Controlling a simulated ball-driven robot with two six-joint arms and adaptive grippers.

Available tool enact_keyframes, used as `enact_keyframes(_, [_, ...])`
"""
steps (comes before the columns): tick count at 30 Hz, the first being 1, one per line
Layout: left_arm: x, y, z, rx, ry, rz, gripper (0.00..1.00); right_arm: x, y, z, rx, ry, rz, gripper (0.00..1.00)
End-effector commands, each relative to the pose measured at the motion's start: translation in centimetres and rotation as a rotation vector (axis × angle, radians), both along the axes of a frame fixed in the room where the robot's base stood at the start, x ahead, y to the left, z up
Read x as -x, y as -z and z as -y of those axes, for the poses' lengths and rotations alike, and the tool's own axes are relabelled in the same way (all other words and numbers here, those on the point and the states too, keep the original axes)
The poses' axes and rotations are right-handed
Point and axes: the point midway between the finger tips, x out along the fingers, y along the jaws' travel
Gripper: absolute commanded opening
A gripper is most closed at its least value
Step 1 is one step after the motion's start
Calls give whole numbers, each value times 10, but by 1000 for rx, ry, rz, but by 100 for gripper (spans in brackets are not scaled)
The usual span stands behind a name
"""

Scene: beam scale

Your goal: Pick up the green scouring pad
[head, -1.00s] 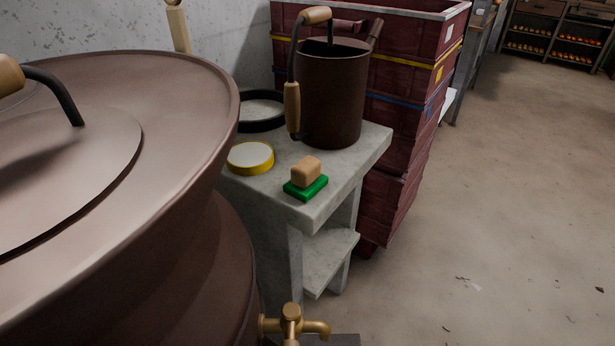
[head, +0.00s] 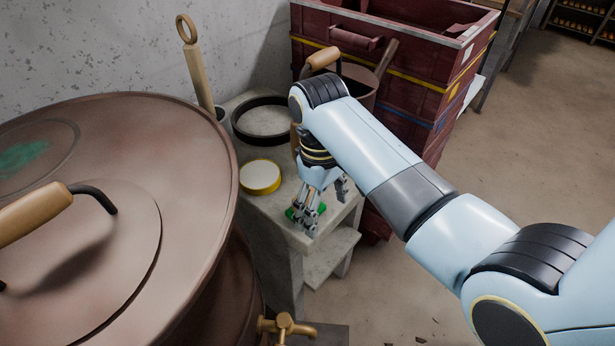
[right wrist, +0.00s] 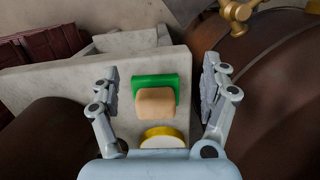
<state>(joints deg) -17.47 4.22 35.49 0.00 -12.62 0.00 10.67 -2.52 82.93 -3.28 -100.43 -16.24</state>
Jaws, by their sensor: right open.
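The green scouring pad (right wrist: 155,82) lies near the corner of a pale stone stand, with a tan block (right wrist: 156,103) on or against it in the right wrist view. In the head view only green edges of the pad (head: 291,213) show behind my fingers, and the tan block is hidden there. My right gripper (head: 322,212) points down over the pad. It is open, and in the right wrist view its two fingers (right wrist: 160,90) are spread on either side of pad and block, apart from both. My left gripper is in neither view.
A large brown vessel (head: 150,160) with a brass tap (head: 286,327) stands left. Dark red crates (head: 420,75) stand behind.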

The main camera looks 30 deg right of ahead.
Motion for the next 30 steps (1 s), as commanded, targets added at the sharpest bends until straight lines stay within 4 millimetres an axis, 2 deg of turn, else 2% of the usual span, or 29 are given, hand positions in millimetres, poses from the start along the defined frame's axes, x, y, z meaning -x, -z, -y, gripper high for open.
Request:
enact_keyframes(1, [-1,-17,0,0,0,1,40,-20,-35,-4,-6,0,48,80])
enact_keyframes(3, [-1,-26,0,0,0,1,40,-40,-60,-7,-11,-1,92,80])
enact_keyframes(6, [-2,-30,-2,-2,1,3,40,-53,-73,-9,-14,-1,116,80])
enact_keyframes(8, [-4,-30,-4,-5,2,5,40,-55,-69,-9,-14,-1,119,80])
enact_keyframes(14, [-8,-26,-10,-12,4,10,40,-55,-33,-9,-15,-1,119,80])
enact_keyframes(20, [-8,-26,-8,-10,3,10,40,-56,-16,-8,-15,-1,121,80])
enact_keyframes(27, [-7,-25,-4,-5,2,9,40,-57,21,-5,-14,0,119,80])
enact_keyframes(30, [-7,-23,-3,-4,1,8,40,-57,31,-5,-14,0,121,80])
